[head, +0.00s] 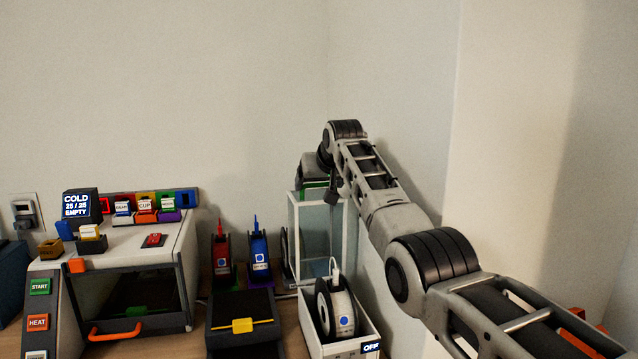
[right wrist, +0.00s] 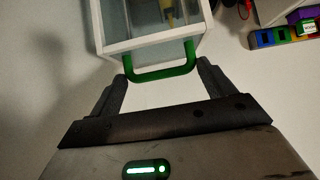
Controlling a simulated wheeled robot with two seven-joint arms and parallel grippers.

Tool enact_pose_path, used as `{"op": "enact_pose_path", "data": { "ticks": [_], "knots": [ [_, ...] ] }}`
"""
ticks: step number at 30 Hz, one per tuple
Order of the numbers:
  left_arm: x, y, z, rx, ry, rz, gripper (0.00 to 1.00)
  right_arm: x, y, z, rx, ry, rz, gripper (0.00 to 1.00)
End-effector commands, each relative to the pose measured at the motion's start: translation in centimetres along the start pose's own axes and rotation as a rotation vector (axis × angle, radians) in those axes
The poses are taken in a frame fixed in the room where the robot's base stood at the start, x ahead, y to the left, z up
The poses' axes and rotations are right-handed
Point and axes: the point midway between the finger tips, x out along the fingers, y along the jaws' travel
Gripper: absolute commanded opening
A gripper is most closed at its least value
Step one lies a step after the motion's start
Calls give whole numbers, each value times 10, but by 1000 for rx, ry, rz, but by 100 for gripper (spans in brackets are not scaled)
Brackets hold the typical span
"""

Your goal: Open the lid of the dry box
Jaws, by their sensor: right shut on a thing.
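The dry box has a white base (head: 362,334) with an "OFF" display on its front, near the middle bottom of the head view. Its clear, white-framed lid (head: 312,240) stands raised at the back of the base, so the base is uncovered and a white spool (head: 345,312) shows inside. My right gripper (head: 314,180) is at the top of the lid. In the right wrist view, the gripper (right wrist: 165,72) is shut on the green handle (right wrist: 162,72) at the lid's edge, with a finger at each side. The handle is mostly hidden in the head view. My left gripper is out of view.
A wall is close behind and right.

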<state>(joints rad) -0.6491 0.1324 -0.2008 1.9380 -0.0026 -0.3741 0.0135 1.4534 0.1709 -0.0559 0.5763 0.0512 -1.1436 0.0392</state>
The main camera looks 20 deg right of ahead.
Motion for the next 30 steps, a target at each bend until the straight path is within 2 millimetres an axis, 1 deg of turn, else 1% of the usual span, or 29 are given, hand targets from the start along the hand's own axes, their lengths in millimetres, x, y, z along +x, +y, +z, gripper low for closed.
{"op": "enact_pose_path", "data": {
  "ticks": [1,6,7,8,16,20,23,26,30],
  "knots": [
    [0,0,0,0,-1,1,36,-6,4,-8,1,19,6,41],
    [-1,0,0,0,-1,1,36,-6,4,-8,0,19,6,41],
    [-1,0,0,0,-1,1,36,-6,4,-8,0,19,6,84],
    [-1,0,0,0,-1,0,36,-6,4,-8,0,18,6,90],
    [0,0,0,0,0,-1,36,-3,2,-4,0,9,3,90],
    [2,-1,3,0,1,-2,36,-6,1,-3,0,8,2,90],
    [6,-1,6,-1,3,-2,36,-14,1,-2,0,11,2,90],
    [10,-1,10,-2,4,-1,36,-28,2,1,0,11,3,90],
    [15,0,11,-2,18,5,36,-62,2,0,0,17,3,90]
  ]
}}
